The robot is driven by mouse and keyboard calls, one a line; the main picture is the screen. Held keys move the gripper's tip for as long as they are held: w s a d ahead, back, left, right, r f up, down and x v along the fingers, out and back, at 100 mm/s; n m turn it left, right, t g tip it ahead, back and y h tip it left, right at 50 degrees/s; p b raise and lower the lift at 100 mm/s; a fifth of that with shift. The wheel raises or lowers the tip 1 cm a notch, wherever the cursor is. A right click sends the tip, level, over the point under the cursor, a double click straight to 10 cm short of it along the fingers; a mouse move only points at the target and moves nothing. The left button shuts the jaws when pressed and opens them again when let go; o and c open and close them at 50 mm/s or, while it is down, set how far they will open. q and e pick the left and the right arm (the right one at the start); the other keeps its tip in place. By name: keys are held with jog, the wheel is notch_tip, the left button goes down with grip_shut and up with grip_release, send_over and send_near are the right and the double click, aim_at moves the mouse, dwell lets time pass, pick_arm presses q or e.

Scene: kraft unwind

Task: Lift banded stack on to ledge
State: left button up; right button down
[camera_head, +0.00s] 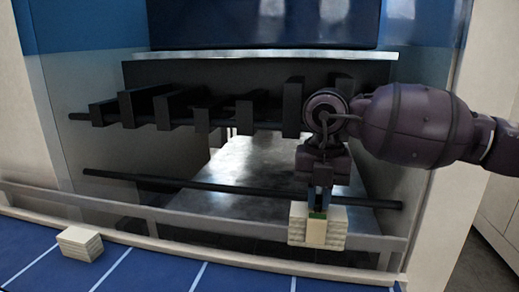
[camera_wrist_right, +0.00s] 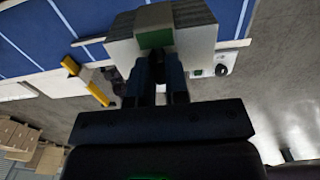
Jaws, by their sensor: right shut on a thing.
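My right gripper (camera_head: 318,200) points down and is shut on a cream banded stack (camera_head: 298,225) with a lighter band and a green patch on top. The held stack also shows in the right wrist view (camera_wrist_right: 195,32) between the fingertips (camera_wrist_right: 158,75). In the head view it hangs in front of the grey rail, near the blue surface. A second cream stack (camera_head: 80,243) lies on the blue surface at the lower left, apart from the gripper. A pale metal ledge (camera_head: 260,55) runs across the back above the dark blocks. My left gripper is not in view.
Several dark blocks (camera_head: 200,112) sit on an upper bar. A lower dark bar (camera_head: 240,188) and a grey rail (camera_head: 190,218) cross the opening. The blue surface (camera_head: 170,270) with white lines is mostly clear. Yellow pieces (camera_wrist_right: 85,82) show in the wrist view.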

aim_at(319, 200)
jog(key=shift+r, duration=2.6)
jog(key=shift+s, duration=0.1)
jog(key=shift+s+a+f+b, duration=0.1)
jog(key=shift+s+a+b, duration=0.05)
jog(key=shift+s+b, duration=0.4)
jog(key=shift+s+a+b, duration=0.1)
jog(key=shift+s+b, duration=0.3)
jog(key=shift+s, duration=0.15)
jog(key=s+a+b, duration=0.2)
jog(key=s+b, duration=0.1)
jog(key=s, duration=0.6)
jog(key=shift+s, duration=0.2)
